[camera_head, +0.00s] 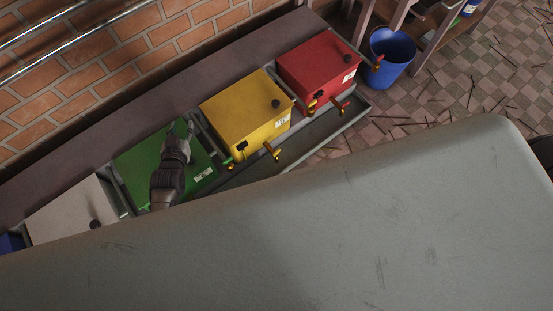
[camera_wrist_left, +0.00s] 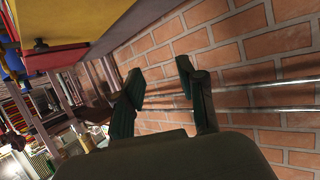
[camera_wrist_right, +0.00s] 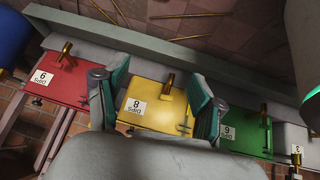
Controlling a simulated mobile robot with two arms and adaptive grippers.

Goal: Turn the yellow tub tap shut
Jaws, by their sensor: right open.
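The yellow tub (camera_head: 240,105) stands in the row between the red and green tubs. Its brass tap (camera_head: 271,152) sticks out from the front, low over the trough. In the right wrist view the yellow tub (camera_wrist_right: 150,113) lies between and beyond my fingers, with its tap (camera_wrist_right: 167,84) near the top edge. Whether the tap is turned open is too small to tell. My right gripper (camera_wrist_right: 158,75) is open and empty, apart from the tap. My left gripper (camera_head: 181,130) is over the green tub; in its wrist view its fingers (camera_wrist_left: 161,72) are apart and empty.
The red tub (camera_head: 318,65) and green tub (camera_head: 150,170) flank the yellow one, each with a tap. A grey trough (camera_head: 325,125) runs along the front. A blue bucket (camera_head: 390,60) stands at the right end. A brick wall (camera_head: 110,60) rises behind.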

